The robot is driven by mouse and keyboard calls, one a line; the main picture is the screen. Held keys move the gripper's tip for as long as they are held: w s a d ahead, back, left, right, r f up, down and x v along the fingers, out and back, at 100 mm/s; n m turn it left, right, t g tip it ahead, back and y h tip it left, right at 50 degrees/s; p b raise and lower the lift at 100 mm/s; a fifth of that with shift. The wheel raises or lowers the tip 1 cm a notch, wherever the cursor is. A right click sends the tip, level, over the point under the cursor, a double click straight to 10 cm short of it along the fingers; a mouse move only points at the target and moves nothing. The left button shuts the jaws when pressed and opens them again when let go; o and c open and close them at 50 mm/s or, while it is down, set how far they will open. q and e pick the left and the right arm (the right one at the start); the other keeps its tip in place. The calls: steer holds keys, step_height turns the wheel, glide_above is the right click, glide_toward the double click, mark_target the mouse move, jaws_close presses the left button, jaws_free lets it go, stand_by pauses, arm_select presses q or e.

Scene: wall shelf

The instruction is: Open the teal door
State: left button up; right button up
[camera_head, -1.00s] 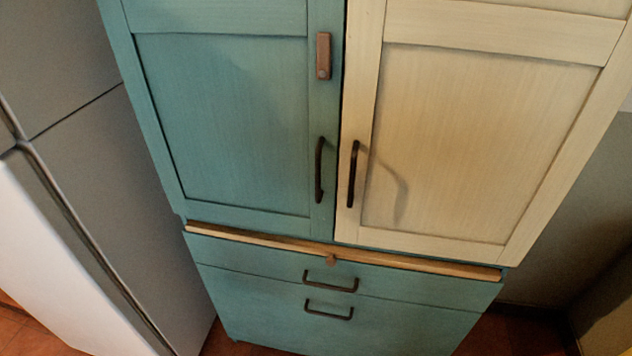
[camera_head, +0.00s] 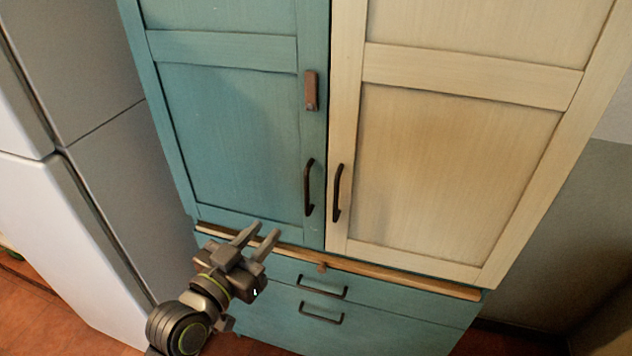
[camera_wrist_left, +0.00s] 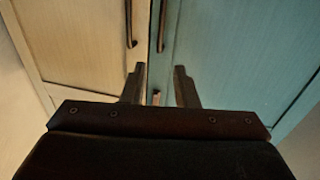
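The teal door (camera_head: 230,130) is the left door of the cabinet and is closed, flush beside the cream door. Its dark vertical handle (camera_head: 309,187) is near its right edge, low down. The handle also shows at the top of the left wrist view (camera_wrist_left: 162,25), where the teal door is on the right. My left gripper (camera_head: 265,232) is open and empty, below and left of the handle and apart from it. Its two spread fingers also show in the left wrist view (camera_wrist_left: 158,70). My right gripper is not in view.
The cream door (camera_head: 450,170) has its own dark handle (camera_head: 338,192) close to the teal one. A brown latch piece (camera_head: 311,90) sits above the teal handle. Below are a wooden ledge (camera_head: 400,278) and drawers with dark pulls (camera_head: 322,286). A white fridge (camera_head: 60,220) stands at the left.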

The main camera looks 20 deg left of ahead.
mark_target(305, 186)
arm_select(q)
steer(key=p+x, duration=0.4)
steer(key=x, duration=1.2)
steer(key=shift+w+d+f+p, duration=0.1)
steer(key=shift+w+f+p, duration=0.05)
steer(key=shift+w+p, duration=0.2)
steer(key=shift+s, duration=0.1)
jaws_close()
